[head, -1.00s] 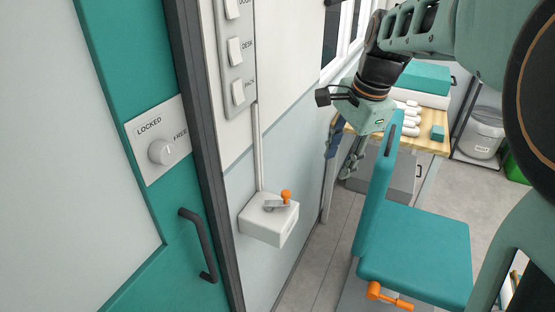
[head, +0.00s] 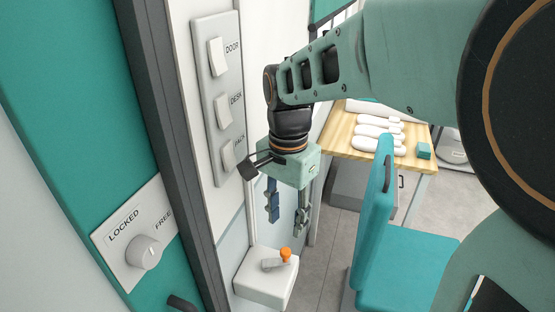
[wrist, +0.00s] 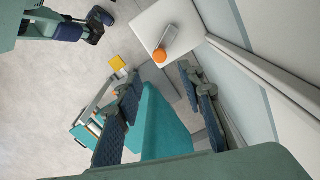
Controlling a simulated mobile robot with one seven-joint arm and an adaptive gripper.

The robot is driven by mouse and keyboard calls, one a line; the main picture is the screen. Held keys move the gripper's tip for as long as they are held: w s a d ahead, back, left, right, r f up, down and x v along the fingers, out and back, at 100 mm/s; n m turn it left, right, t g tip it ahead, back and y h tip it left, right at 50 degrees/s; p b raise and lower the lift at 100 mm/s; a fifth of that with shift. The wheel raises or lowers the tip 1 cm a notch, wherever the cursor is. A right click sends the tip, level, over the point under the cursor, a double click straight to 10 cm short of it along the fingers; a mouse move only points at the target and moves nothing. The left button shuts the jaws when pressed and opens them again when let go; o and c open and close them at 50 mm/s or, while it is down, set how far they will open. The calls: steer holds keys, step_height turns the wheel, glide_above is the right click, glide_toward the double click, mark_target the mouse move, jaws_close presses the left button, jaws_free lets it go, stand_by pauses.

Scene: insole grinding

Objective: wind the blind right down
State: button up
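The winder is a white wall box (head: 262,288) at bottom centre of the head view. On its top lies a grey crank arm (head: 271,265) with an orange knob (head: 286,254). In the wrist view, the box (wrist: 148,22), crank and orange knob (wrist: 159,55) show near the top, beyond the fingertips. My gripper (head: 287,226) is open and empty, pointing down above the box, apart from the knob; its spread fingers show in the wrist view (wrist: 160,75). A teal panel (head: 326,9) at the top edge may be the blind; most is out of view.
A switch panel (head: 226,105) is on the wall left of my gripper. A teal door with a lock knob (head: 143,252) is at left. A teal chair (head: 395,265) stands right of the box, before a wooden table (head: 350,135) with white insole-like pieces.

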mark_target(285, 251)
step_height(285, 251, down, 10)
steer(key=shift+r, duration=0.1)
stand_by(0.4)
jaws_close()
